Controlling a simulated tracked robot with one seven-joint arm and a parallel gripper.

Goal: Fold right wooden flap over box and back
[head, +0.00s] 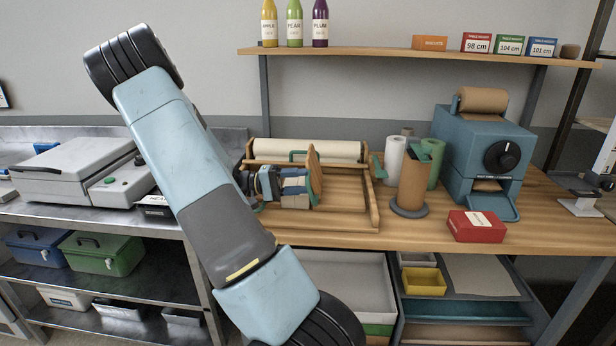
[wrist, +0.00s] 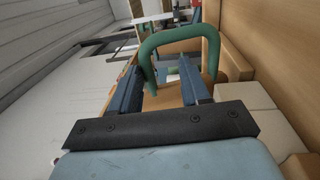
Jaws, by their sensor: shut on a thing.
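A shallow wooden box (head: 350,219) lies on the bench, with a wooden flap (head: 315,172) standing nearly upright from it. In the wrist view a large wooden panel (wrist: 242,38) rises on the right. A green U-shaped handle (wrist: 178,38) arches at my fingertips. My gripper (head: 300,186) is at the left face of the upright flap, above the box. It also shows in the wrist view (wrist: 172,78), shut on the green handle, with its blue fingers apart by about the handle's width. The exact contact is partly hidden.
A white roll (head: 320,149) lies behind the box. Right of it stand paper rolls (head: 413,185), a red carton (head: 476,226) and a blue dispenser (head: 475,145). A shelf (head: 400,55) with bottles hangs above. A grey press (head: 75,160) is on the left bench.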

